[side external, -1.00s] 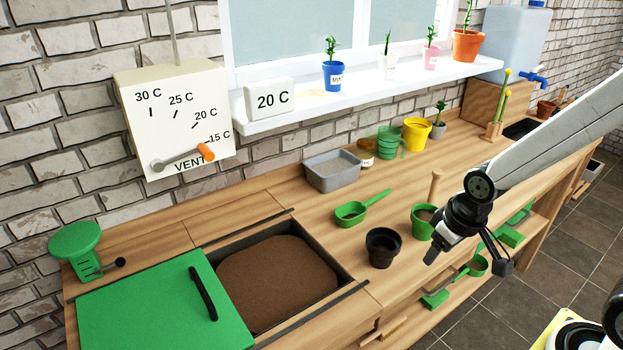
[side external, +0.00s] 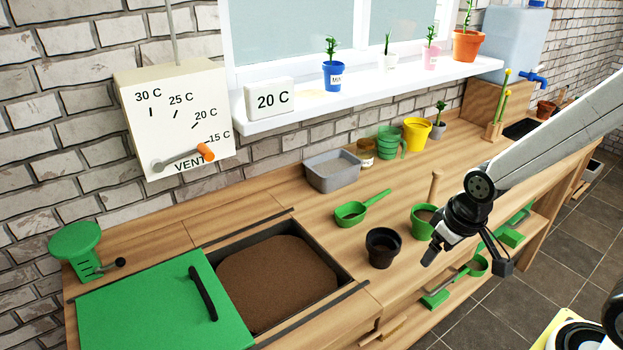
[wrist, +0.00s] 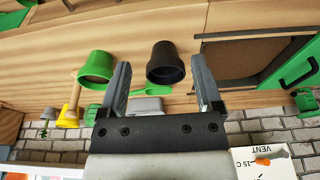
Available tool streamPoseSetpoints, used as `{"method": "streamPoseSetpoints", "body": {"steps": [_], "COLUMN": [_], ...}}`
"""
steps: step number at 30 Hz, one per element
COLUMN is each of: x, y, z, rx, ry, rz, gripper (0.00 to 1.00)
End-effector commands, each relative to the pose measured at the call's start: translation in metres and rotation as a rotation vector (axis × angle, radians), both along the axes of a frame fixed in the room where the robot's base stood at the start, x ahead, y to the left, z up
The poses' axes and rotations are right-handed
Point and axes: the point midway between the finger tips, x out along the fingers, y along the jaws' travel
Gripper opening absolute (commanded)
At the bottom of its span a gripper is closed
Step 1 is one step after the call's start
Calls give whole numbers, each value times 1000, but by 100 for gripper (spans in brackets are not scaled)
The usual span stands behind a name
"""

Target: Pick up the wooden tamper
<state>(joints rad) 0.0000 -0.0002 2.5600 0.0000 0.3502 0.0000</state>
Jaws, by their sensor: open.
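The wooden tamper (side external: 435,187) is a pale upright handle whose top shows at the back of the green pot (side external: 421,228). In the wrist view the tamper (wrist: 74,90) shows at the left, beside the green pot (wrist: 97,66). My gripper (side external: 430,254) is in front of the pots, apart from the tamper. In the wrist view my gripper (wrist: 159,78) is open with nothing between its fingers.
A black pot (side external: 382,250) stands left of the green pot. A green scoop (side external: 358,211), a grey tray (side external: 333,174) and a yellow pot (side external: 416,133) are farther back. The soil bin (side external: 340,262) is at the left. The shelf below the bench holds green-handled tools.

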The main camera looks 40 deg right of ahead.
Motion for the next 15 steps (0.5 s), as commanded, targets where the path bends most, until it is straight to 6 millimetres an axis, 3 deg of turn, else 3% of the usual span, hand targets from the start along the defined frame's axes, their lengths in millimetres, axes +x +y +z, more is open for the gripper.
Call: {"method": "streamPoseSetpoints", "body": {"steps": [8,15], "x": [1,1], "y": [0,0], "z": [11,33], "rx": [0,0], "ry": [-3,-3], "rz": [0,0], "gripper": [83,83]}}
